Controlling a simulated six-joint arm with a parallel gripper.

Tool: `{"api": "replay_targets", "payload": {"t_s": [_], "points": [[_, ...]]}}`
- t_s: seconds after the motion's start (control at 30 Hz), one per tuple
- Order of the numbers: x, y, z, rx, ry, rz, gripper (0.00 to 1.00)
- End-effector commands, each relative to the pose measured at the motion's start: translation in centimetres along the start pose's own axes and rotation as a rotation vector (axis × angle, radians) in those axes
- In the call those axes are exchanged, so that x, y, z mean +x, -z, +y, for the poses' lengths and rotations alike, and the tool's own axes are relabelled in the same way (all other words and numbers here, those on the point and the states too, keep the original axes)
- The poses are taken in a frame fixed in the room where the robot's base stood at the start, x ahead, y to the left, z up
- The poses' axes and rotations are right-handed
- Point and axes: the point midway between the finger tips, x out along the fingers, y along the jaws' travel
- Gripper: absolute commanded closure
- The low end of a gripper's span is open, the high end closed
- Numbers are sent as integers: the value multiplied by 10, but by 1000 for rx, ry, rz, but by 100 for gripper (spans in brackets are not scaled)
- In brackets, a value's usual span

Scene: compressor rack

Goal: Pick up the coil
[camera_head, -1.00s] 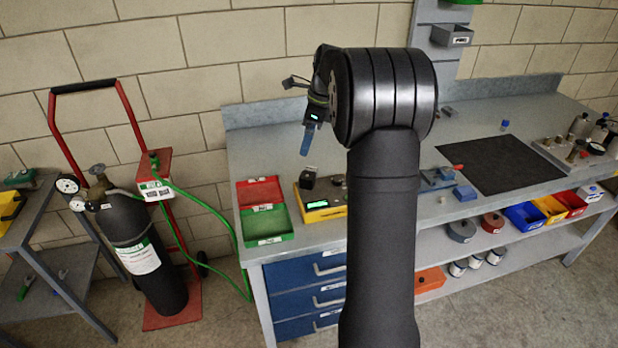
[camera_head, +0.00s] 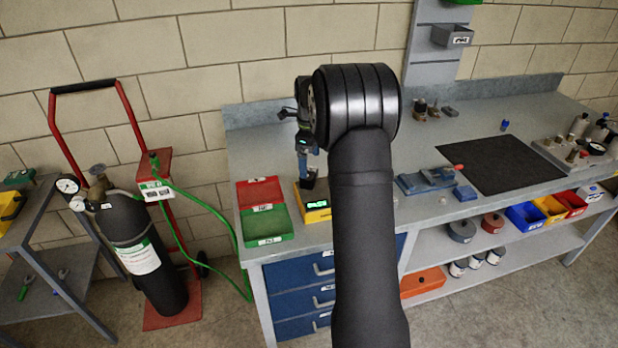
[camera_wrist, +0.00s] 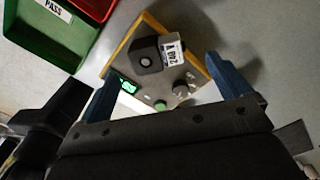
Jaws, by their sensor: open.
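In the head view the dark block (camera_head: 308,181) sits at the tester's (camera_head: 317,214) back left. A small white label plate lies against the block's right side in the wrist view. My gripper (camera_wrist: 165,88) is open, with its blue fingers spread to either side of the tester's near part. In the head view my gripper (camera_head: 304,170) points down just above the block; the exact gap cannot be told.
A green tray (camera_head: 264,240) and a red tray (camera_head: 260,190) lie left of the tester. My arm hides part of the bench. A blue vise (camera_head: 430,180) and a black mat (camera_head: 500,163) are to the right. A gas cylinder cart (camera_head: 146,265) stands left of the bench.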

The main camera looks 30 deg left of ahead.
Motion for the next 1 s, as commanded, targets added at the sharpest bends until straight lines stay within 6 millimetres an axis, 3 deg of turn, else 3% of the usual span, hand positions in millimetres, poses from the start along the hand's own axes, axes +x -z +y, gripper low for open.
{"api": "replay_targets", "payload": {"t_s": [0.17, 0.43, 0.7, 0.77, 1.0], "points": [[13, 0, 1, 0, -2, 1, 5], [51, -1, 2, 0, -1, 0, 5], [55, -1, 2, 0, 0, 0, 5], [55, -1, 2, 0, 0, -1, 13], [54, -1, 2, 0, 0, -1, 59]]}}
